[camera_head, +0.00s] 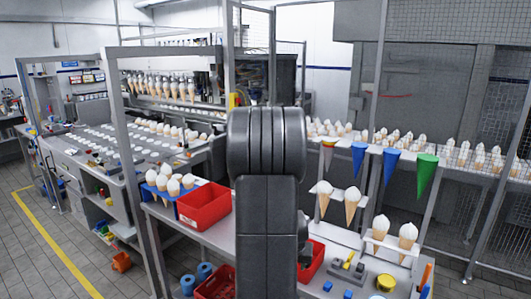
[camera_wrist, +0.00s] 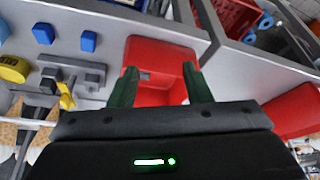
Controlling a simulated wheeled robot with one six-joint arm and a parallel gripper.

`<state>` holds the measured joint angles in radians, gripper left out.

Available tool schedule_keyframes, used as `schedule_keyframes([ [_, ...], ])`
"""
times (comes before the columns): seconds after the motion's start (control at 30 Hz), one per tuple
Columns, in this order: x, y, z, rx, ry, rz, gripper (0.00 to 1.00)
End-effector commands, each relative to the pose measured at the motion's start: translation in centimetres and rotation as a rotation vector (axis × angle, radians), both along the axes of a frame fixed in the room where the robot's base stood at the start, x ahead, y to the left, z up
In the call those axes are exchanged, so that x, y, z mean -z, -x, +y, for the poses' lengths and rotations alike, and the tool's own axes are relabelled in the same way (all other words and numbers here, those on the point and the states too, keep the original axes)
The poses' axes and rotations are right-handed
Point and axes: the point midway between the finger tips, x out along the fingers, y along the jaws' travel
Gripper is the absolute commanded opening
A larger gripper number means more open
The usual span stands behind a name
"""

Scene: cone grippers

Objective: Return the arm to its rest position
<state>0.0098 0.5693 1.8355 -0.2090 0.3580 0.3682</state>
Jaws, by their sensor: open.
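My arm stands upright in the middle of the head view and hides what is behind it; my gripper does not show there. In the wrist view my gripper (camera_wrist: 160,92) shows its two dark green fingers apart, with nothing between them that it holds. Beyond the fingers is a red bin (camera_wrist: 160,55) on the grey shelf. A small grey piece appears inside that bin. I cannot tell how far the fingertips are from the bin.
The workbench holds a red crate (camera_head: 204,205), white-topped cones (camera_head: 162,180) and a yellow round thing (camera_head: 386,283). Blue and green cones (camera_head: 427,172) hang in a rack at right. Metal frame posts stand around my arm. Grey floor (camera_head: 35,255) is free at left.

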Motion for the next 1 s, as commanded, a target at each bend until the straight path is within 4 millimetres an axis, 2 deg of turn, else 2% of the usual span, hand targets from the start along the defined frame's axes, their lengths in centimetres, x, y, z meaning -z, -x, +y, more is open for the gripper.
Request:
schedule_keyframes([
  [0.2, 2.8, -1.7, 3.2, -0.078, 0.0, 0.002, 0.45],
  [0.4, 4.7, -2.6, 5.0, -0.12, 0.0, 0.0, 0.45],
  [0.6, 5.4, -2.9, 5.7, -0.137, -0.001, -0.001, 0.45],
  [1.0, 5.4, -2.8, 5.7, -0.135, -0.002, 0.001, 0.45],
])
